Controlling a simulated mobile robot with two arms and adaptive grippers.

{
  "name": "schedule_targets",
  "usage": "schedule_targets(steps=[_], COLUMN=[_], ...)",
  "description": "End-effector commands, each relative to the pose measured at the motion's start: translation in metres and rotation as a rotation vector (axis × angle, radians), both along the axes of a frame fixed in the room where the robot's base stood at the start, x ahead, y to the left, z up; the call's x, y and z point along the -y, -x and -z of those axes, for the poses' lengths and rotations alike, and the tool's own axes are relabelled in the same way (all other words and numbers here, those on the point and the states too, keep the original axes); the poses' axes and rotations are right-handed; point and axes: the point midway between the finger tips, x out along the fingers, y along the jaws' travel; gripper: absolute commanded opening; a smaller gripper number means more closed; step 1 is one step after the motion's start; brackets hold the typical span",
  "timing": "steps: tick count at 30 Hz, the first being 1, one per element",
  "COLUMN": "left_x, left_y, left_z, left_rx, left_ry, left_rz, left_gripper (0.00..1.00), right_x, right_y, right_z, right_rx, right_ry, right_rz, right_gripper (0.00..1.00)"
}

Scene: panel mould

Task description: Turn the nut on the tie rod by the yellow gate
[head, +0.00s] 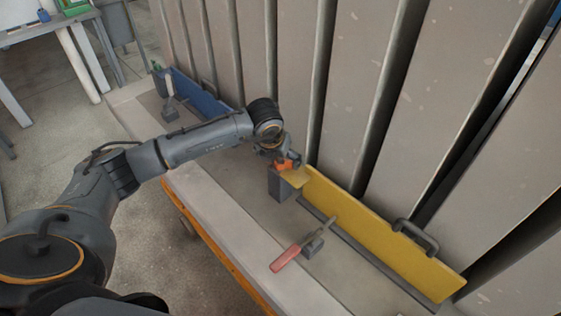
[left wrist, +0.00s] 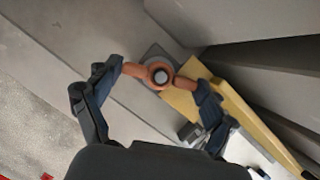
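The orange winged nut (left wrist: 157,73) sits around the grey end of the tie rod (left wrist: 161,77), seen end-on in the left wrist view. Its two wings reach out to either side. My left gripper (left wrist: 162,77) has one dark finger at each wing end, and both fingers appear to touch the wings. In the head view the left gripper (head: 279,157) partly hides the nut and rod. My right gripper is out of view.
A toggle clamp with a red handle (head: 286,258) stands on the ledge before the yellow gate. A dark grey block (head: 280,186) is below the nut. Ribbed panels (head: 350,90) rise behind. A blue gate (head: 203,97) is farther along.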

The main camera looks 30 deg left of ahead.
Motion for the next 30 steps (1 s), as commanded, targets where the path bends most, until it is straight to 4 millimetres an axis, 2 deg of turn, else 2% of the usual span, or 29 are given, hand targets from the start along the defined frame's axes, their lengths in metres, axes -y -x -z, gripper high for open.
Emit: schedule_targets(steps=[1,3,5,6,13,17,26,30], left_x=[0.000,0.000,0.000,0.000,-0.003,-0.003,-0.002,-0.003], left_y=[0.000,0.000,0.000,0.000,-0.001,0.000,0.000,0.000], left_z=[0.000,0.000,0.000,0.000,0.004,0.002,0.001,0.003], left_rx=[0.000,0.000,0.000,0.000,0.002,0.000,-0.001,0.000], left_ry=[0.000,0.000,0.000,0.001,0.000,-0.001,0.000,0.000], left_rz=[0.000,0.000,0.000,0.001,0.181,0.279,0.302,0.367], left_gripper=[0.63,0.49,0.47,0.42,0.42,0.42,0.42,0.42], right_x=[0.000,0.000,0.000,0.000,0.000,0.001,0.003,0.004], right_y=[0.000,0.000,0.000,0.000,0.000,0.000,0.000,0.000], right_z=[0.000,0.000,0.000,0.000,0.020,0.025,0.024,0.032], right_rx=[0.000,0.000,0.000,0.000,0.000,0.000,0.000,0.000], right_ry=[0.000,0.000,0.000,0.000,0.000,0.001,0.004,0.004], right_rz=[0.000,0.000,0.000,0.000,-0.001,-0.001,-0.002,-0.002], right_gripper=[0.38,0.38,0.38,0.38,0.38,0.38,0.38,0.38])
